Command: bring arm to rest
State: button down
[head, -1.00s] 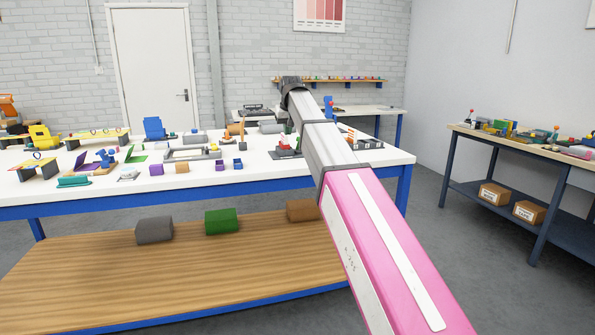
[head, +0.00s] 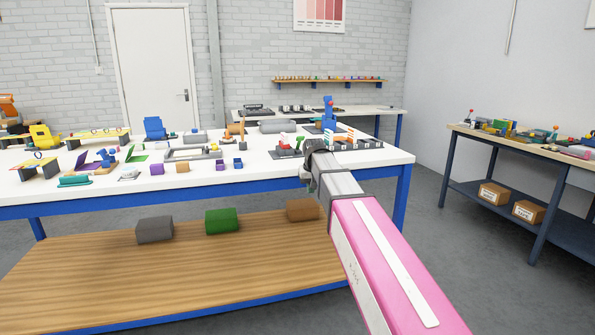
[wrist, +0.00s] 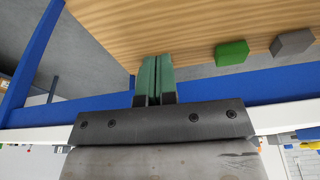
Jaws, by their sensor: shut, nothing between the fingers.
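My gripper (wrist: 154,82) shows in the wrist view with its two green fingers together and nothing between them. Beyond the fingertips are the wooden lower shelf and the blue table rail. In the head view my pink and grey arm reaches up from the lower right to the front right edge of the white table (head: 125,189).
The table holds many small parts and fixtures, among them a blue stand (head: 328,115). Grey (head: 155,230), green (head: 221,221) and brown (head: 302,210) blocks lie on the wooden shelf (head: 90,285). A side bench (head: 540,150) stands right; the floor between is clear.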

jog(key=s+d+f+g, duration=0.1)
jog(key=s+d+f, duration=0.3)
jog(key=s+f, duration=0.4)
jog(key=s+d+f+m, duration=0.1)
jog(key=s+d+f, duration=0.4)
jog(key=s+f, duration=0.4)
jog(key=s+d+f+m+g, duration=0.1)
jog(key=s+d+f, duration=0.4)
jog(key=s+f, duration=0.4)
notch_tip(320, 180, down, 2)
jog(key=shift+f+g, duration=0.1)
jog(key=shift+g, duration=0.2)
